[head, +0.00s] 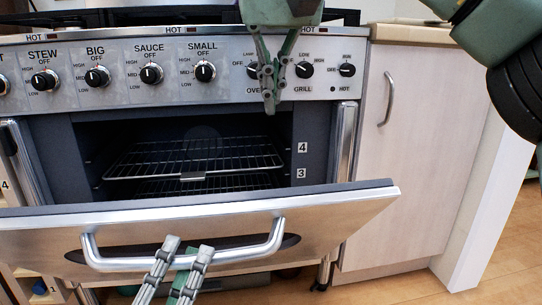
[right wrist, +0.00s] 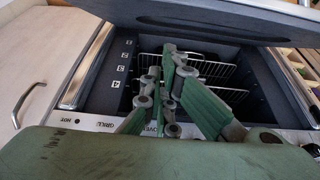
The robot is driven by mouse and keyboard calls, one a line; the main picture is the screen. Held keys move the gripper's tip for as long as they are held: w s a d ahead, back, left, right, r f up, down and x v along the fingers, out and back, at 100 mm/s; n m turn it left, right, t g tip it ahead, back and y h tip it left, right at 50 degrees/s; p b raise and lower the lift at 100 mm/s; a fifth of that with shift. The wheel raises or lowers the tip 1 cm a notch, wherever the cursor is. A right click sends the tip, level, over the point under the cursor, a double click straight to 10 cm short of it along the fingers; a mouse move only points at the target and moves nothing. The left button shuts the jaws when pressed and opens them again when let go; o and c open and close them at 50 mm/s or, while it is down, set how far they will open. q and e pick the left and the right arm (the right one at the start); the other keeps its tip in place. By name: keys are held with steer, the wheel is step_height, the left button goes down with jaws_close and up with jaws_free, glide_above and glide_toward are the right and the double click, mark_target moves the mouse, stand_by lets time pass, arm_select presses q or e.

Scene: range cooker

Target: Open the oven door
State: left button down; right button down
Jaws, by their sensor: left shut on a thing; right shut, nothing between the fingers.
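The oven door (head: 345,212) is partly open, tilted down and out toward me, with the oven cavity and its wire racks (head: 190,165) showing above it. A curved silver handle (head: 115,263) runs across the door front. My left gripper (head: 188,247) comes up from below and is shut on the handle, left of its right end. My right gripper (head: 270,106) hangs in front of the control panel, shut and empty, above the cavity opening and apart from the door. In the right wrist view its fingers (right wrist: 170,65) are together in front of the cavity.
The control panel (head: 120,75) with several knobs runs above the oven. A pale cabinet (head: 420,150) with a metal handle (head: 387,100) stands to the right. Wooden floor (head: 400,290) is free at the lower right.

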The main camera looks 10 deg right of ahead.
arm_select(q)
steer(key=shift+w+f, duration=0.1)
steer(key=shift+f, duration=0.05)
arm_select(e)
steer(key=f, duration=0.7)
steer(key=w+f, duration=0.1)
steer(key=f, duration=0.2)
steer(key=shift+f, duration=0.35)
steer(key=shift+s+f, duration=0.35)
steer(key=shift+s, duration=0.05)
